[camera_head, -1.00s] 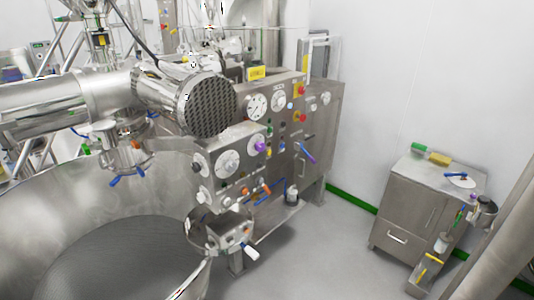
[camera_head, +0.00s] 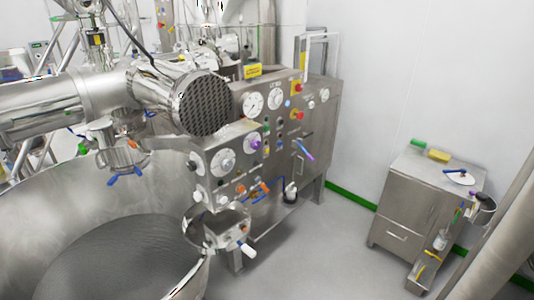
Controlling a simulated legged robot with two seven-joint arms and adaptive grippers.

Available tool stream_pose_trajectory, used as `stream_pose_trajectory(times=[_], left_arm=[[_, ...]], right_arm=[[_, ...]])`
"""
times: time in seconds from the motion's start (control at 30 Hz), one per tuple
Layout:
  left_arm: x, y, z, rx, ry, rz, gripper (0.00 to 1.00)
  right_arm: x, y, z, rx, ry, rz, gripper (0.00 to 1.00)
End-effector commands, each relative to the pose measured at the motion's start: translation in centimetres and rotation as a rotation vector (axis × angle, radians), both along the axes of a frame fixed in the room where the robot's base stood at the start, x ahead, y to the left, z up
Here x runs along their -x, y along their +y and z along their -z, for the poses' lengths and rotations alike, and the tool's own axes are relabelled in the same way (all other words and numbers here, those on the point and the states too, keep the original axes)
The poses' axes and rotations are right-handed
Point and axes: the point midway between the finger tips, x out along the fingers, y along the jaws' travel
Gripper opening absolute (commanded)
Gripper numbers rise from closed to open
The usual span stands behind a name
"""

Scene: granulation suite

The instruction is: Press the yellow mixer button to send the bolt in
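The mixer's steel control panel (camera_head: 240,165) stands in the middle of the camera_head view. It carries dials, switches and small coloured buttons. A small yellow-looking button (camera_head: 266,150) sits in a column near the panel's edge, below a green one; it is too small to be certain of. The big steel mixer bowl (camera_head: 60,195) fills the lower left. I cannot make out a bolt. Neither of my grippers is in view.
A steel pipe with a perforated end (camera_head: 204,103) crosses the upper left, in front of the panel. A steel cabinet (camera_head: 405,205) stands at right with a yellow block (camera_head: 439,155) and a green block (camera_head: 418,143) on top. Grey floor (camera_head: 330,250) is clear between panel and cabinet.

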Motion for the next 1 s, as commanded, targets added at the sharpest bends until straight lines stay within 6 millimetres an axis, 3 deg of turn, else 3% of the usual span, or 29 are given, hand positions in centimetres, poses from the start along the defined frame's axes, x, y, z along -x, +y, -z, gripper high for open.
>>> stream_pose_trajectory(times=[0.33, 0.8, 1.0], left_arm=[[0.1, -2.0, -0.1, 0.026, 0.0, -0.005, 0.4], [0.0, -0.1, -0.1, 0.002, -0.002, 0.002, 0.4], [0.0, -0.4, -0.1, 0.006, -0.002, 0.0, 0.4]], right_arm=[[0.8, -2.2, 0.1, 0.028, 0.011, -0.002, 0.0], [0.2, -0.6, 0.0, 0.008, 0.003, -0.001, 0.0], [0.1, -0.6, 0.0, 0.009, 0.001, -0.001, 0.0]])
